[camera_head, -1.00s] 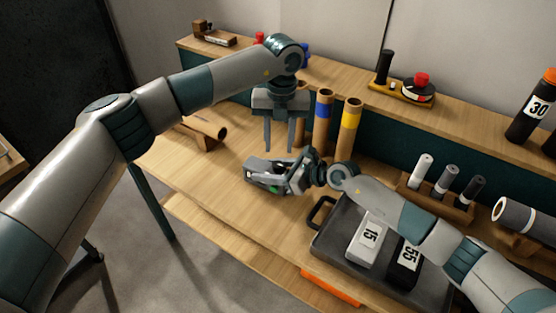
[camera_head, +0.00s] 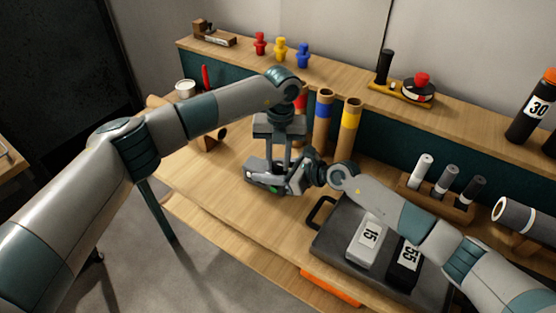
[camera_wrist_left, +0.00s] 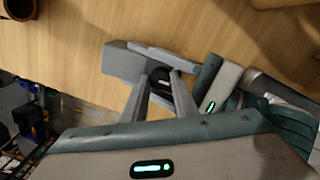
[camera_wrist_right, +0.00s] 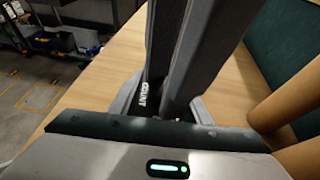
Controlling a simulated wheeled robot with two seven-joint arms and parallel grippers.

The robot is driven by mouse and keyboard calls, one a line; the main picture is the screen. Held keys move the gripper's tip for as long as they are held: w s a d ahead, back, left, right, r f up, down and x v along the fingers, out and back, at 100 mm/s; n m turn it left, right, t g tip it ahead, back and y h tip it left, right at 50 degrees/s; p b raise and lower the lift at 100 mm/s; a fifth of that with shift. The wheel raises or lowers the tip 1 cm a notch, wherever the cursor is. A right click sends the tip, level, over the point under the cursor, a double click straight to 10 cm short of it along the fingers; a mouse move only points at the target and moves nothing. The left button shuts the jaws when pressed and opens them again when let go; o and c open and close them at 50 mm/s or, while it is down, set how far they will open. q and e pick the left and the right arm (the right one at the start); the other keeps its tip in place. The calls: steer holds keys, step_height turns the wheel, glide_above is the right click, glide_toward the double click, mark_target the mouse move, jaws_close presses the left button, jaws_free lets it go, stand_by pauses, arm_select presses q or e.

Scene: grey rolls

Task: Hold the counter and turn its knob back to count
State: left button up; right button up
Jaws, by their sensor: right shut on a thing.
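The counter (camera_head: 256,166) is a small grey device on the bench top. It shows in the left wrist view as a grey block (camera_wrist_left: 125,62) with a dark round knob (camera_wrist_left: 160,78). My right gripper (camera_head: 280,178) is shut on the counter from the right. In the right wrist view part of its dark face (camera_wrist_right: 143,98) shows the letters "OUNT". My left gripper (camera_head: 278,163) points straight down over the counter, fingers apart. Its fingertips (camera_wrist_left: 163,74) are on either side of the knob; I cannot tell whether they touch it. The knob is hidden in the head view.
A dark tray (camera_head: 328,238) with blocks marked 15 and 55 lies to the right, under my right arm. The bench is clear in front of the counter.

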mark_target(277, 165)
arm_select(q)
steer(key=shift+m, duration=0.4)
steer(key=m, duration=0.5)
steer(key=shift+a, duration=0.15)
steer(key=m, duration=0.5)
steer(key=shift+w+m, duration=0.1)
steer(key=shift+m, duration=0.3)
steer(key=o, duration=0.8)
step_height(277, 165, up, 12)
steer(key=shift+s, duration=0.2)
stand_by(0.4)
